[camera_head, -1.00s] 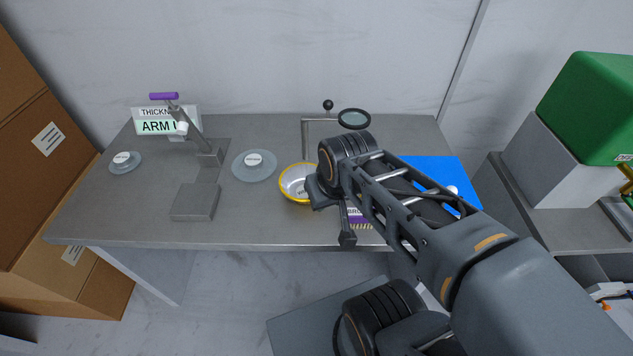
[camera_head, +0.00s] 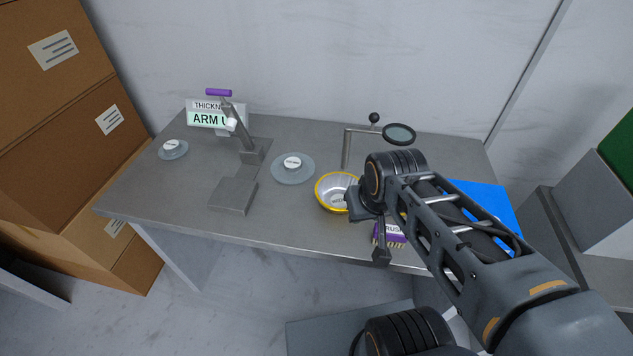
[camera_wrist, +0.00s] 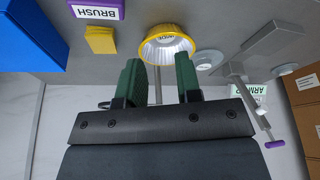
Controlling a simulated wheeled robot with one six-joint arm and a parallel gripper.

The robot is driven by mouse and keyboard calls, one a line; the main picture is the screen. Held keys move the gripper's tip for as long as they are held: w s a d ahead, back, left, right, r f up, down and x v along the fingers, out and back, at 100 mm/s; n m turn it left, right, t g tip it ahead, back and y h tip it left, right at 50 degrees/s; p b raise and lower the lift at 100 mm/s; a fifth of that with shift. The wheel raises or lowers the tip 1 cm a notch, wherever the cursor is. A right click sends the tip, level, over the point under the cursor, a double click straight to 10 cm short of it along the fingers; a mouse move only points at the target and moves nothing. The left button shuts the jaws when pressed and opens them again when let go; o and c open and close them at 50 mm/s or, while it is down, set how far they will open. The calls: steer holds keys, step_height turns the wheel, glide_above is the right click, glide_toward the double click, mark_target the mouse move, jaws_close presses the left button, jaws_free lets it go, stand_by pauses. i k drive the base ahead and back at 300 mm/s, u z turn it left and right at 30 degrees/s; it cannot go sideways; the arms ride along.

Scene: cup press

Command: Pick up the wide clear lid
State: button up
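The wide clear lid (camera_head: 306,174) is a flat translucent disc with a white labelled knob, lying on the grey table behind and left of the yellow-rimmed bowl. It also shows in the wrist view (camera_wrist: 203,66), right of the bowl. A smaller clear lid (camera_head: 173,155) lies at the table's left end; the wrist view shows it too (camera_wrist: 287,69). My gripper (camera_wrist: 159,64) has two green fingers, apart with nothing held between them. In the head view it is mostly hidden by my arm, right of the bowl and away from the wide lid.
The yellow-rimmed bowl (camera_head: 331,196) stands between my arm and the lid. A press with a purple handle (camera_head: 218,93) stands left of the lid.

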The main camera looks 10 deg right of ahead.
mark_target(291, 167)
steer(key=u, duration=0.55)
steer(key=k, duration=0.6)
steer(key=u, duration=0.85)
steer(key=i, duration=0.65)
steer(key=z, duration=0.6)
steer(key=i, duration=0.55)
steer(key=z, duration=0.5)
